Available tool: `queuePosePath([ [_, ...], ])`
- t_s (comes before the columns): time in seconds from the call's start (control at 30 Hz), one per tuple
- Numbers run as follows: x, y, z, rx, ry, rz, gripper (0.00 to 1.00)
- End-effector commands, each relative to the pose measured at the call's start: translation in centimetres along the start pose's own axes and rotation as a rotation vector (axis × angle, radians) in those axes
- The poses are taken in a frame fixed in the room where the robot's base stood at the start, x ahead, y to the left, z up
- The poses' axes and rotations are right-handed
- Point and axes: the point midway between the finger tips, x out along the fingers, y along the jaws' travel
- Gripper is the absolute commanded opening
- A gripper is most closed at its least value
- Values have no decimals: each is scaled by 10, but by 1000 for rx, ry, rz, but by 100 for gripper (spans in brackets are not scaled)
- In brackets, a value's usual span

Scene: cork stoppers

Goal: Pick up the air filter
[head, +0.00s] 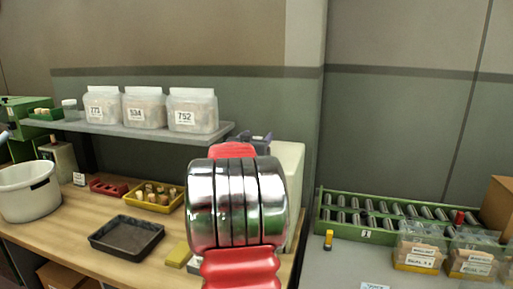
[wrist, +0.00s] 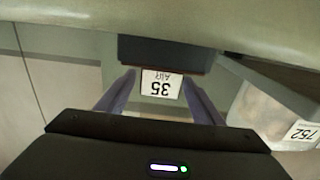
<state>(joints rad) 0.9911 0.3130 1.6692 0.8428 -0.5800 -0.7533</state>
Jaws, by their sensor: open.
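In the wrist view, a dark block (wrist: 165,52) lies just beyond the fingertips. A white card reading "AIR 35" (wrist: 161,84), upside down in this view, adjoins it; I take the block to be the air filter. My gripper (wrist: 158,76) is open, with its two bluish fingers on either side of the card and nothing held. Whether the fingertips touch the block I cannot tell. In the head view my gripper (head: 261,137) shows only as small bluish parts behind my arm, and I cannot make out the air filter there.
A cream cabinet (head: 291,165) stands behind my arm. A shelf (head: 150,131) with jars, including jar 752 (head: 193,110), is to its left. The bench holds a black tray (head: 127,236), a yellow tray (head: 153,203) and a white bucket (head: 28,192). A green rack (head: 350,230) is at right.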

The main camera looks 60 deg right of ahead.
Motion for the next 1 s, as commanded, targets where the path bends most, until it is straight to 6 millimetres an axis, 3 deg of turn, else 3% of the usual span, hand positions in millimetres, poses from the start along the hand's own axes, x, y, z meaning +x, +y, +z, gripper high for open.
queuePosePath([
  [0.23,22,1,0,0,1,1,61],
  [0.77,23,1,0,0,0,1,61],
  [1.0,23,1,0,0,0,1,46],
])
